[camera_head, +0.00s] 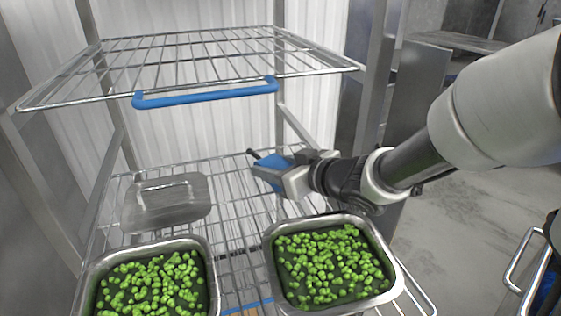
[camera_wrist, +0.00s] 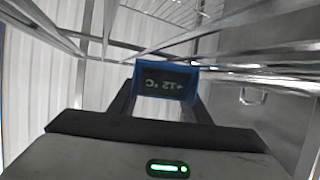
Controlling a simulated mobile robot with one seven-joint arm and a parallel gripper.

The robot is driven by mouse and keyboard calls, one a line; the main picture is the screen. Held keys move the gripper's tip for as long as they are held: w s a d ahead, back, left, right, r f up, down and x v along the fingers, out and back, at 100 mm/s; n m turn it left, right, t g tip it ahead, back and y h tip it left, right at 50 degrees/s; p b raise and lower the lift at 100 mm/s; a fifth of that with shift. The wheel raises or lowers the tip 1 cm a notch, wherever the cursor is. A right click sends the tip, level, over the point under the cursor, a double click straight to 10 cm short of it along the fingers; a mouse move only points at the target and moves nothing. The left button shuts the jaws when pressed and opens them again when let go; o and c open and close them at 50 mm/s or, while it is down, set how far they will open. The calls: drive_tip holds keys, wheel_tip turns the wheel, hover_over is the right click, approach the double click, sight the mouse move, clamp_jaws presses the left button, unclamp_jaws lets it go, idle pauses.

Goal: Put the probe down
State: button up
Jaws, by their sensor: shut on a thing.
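The probe is a blue thermometer (camera_head: 268,172) with a dark tip that points up and left in the head view. In the wrist view its blue-framed display (camera_wrist: 166,82) reads about +12 °C, upside down. My gripper (camera_head: 279,178) is shut on the probe, with a finger on each side of it. It holds the probe over the back part of the lower wire shelf (camera_head: 235,205), behind the right tray. I cannot tell whether the probe touches the shelf wires.
Two metal trays of green vegetables, a left tray (camera_head: 90,270) and a right tray (camera_head: 393,270), stand at the shelf's front. A metal lid (camera_head: 140,212) lies at the back left. An upper wire rack (camera_head: 190,60) with a blue handle (camera_head: 205,96) hangs above. Bare wire shows between lid and gripper.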

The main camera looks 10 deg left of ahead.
drive_tip(key=o, duration=1.2)
drive_tip(key=shift+s+d+f, duration=0.1)
drive_tip(key=shift+s+f, duration=0.05)
drive_tip(key=shift+f, duration=0.3)
drive_tip(key=shift+s+d+f, duration=0.1)
drive_tip(key=shift+f, duration=0.35)
drive_tip(key=shift+r, duration=0.2)
drive_tip(key=shift+s+d+r+p, duration=0.3)
drive_tip(key=shift+d+r+p, duration=0.2)
drive_tip(key=shift+d+r, duration=0.1)
drive_tip(key=shift+s+d+r+p, duration=0.25)
drive_tip(key=shift+d+r+p, duration=0.25)
drive_tip(key=shift+r, duration=0.1)
drive_tip(key=p+v, duration=0.2)
drive_tip(key=v, duration=0.7)
drive_tip(key=shift+a+r, duration=0.1)
drive_tip(key=shift+a, duration=0.05)
